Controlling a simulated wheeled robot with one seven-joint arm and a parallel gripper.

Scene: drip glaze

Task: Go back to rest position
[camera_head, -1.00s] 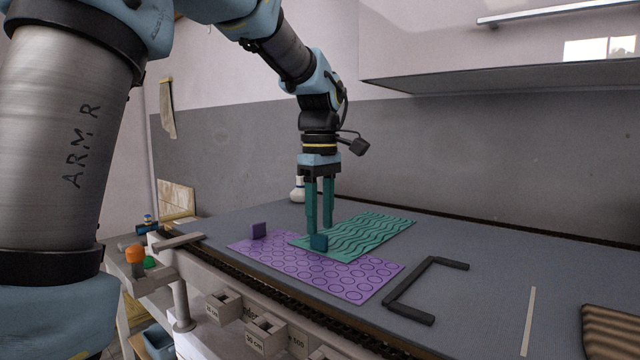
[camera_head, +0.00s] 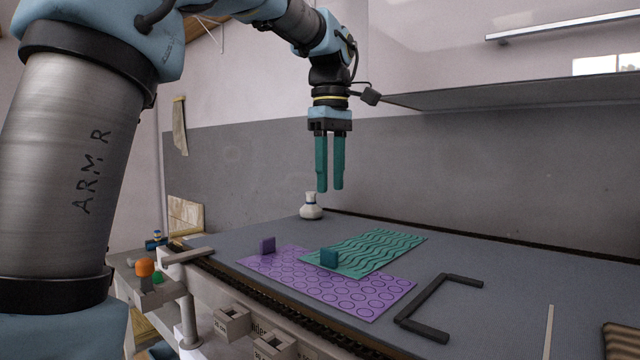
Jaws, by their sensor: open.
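My gripper (camera_head: 329,190) hangs with its teal fingers pointing down, well above the table, open and empty. That sheet overlaps a purple sheet with circles (camera_head: 350,295). My gripper touches none of these.
A white vase (camera_head: 311,207) stands at the back of the grey table (camera_head: 500,300). A dark angular bracket (camera_head: 428,310) lies right of the sheets. A shelf (camera_head: 500,95) juts from the wall at the right. Small bins (camera_head: 232,322) line the front edge.

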